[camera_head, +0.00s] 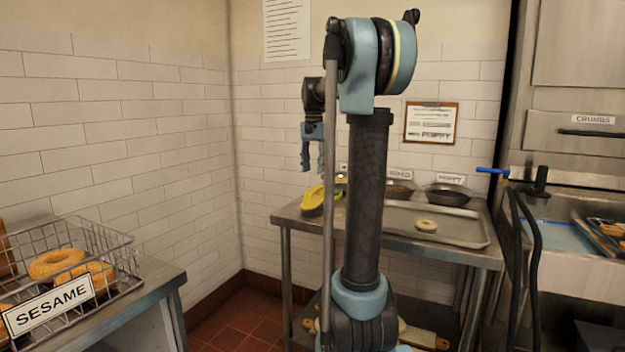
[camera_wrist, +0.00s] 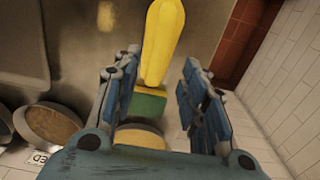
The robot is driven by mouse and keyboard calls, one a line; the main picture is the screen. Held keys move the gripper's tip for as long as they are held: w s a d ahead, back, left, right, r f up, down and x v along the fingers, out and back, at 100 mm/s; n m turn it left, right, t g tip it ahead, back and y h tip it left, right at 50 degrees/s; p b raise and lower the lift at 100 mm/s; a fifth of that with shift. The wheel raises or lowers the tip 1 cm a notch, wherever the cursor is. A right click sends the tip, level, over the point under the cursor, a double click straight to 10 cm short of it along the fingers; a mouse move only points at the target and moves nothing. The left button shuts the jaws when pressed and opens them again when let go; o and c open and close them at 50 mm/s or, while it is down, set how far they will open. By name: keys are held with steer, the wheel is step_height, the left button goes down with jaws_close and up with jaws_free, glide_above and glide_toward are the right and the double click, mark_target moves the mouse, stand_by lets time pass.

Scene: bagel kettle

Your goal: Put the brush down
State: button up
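The yellow brush (camera_head: 313,198) rests at the left end of the steel table (camera_head: 463,252), with a dark edge along its underside. My gripper (camera_head: 312,168) hangs above it, fingers pointing down, with a visible gap between the fingertips and the brush. In the wrist view, the fingers of my gripper (camera_wrist: 160,62) are spread apart. The yellow handle of the brush (camera_wrist: 162,35) shows between and beyond them, touching neither finger. A green block (camera_wrist: 149,104) sits at the handle's near end; I cannot tell whether it belongs to the brush.
A wire basket (camera_head: 125,262) of bagels stands at left on another counter. Tiled walls close the corner behind. Kitchen equipment stands at right.

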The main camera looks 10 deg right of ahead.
steer(key=shift+r, duration=0.55)
steer(key=s+f+n, duration=0.1)
steer(key=s+f, duration=0.2)
steer(key=s, duration=0.3)
steer(key=s+f+n+t, duration=0.1)
steer(key=s+f, duration=0.2)
steer(key=s, duration=0.4)
steer(key=s+f+n, duration=0.2)
steer(key=s+f, duration=0.1)
steer(key=s, duration=0.3)
steer(key=s+f+n+t, duration=0.1)
steer(key=s+f+n, duration=0.2)
steer(key=s+f, duration=1.3)
step_height(320, 180, down, 3)
steer(key=shift+s+a+r, duration=0.1)
steer(key=shift+s+a, duration=0.05)
steer(key=shift+a, duration=0.1)
steer(key=shift+w+f, duration=0.2)
steer(key=shift+w, duration=0.2)
